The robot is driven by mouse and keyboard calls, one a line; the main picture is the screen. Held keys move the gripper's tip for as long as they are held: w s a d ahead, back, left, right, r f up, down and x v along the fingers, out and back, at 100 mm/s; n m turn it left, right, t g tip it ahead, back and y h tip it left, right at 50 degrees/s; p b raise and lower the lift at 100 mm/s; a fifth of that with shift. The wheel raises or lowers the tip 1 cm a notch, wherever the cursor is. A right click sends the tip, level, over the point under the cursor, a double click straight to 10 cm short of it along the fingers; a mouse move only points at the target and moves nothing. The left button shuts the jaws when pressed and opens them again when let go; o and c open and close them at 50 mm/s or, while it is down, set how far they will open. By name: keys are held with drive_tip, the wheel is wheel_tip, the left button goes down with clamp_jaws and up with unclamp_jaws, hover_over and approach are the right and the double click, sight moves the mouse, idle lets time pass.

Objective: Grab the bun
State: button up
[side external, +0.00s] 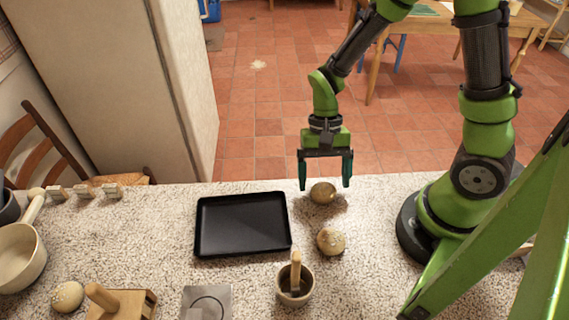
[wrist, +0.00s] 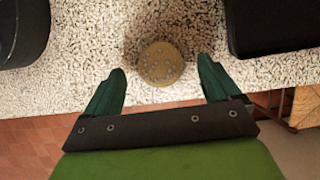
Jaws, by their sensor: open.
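A round brown bun (side external: 322,193) sits on the speckled counter near its far edge, right of the black tray. The same bun (wrist: 160,63) shows in the wrist view, with pale specks on top. My gripper (side external: 325,184) is open and pointing down over this bun, one finger to each side. In the wrist view my gripper (wrist: 161,69) has its two green fingers spread wide, the bun between and slightly beyond the tips, with gaps on both sides. A second, seeded bun (side external: 331,241) lies nearer the camera. A third seeded bun (side external: 68,297) is at the front left.
A cup with a wooden-handled tool (side external: 296,286) stands in front of the second bun. A metal plate (side external: 206,303), a wooden block (side external: 125,303) and a pan (side external: 22,255) are to the left.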

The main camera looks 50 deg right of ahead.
drive_tip(key=shift+x, duration=0.95)
drive_tip(key=shift+c, duration=0.3)
drive_tip(key=c, duration=1.1)
drive_tip(key=shift+r, duration=0.1)
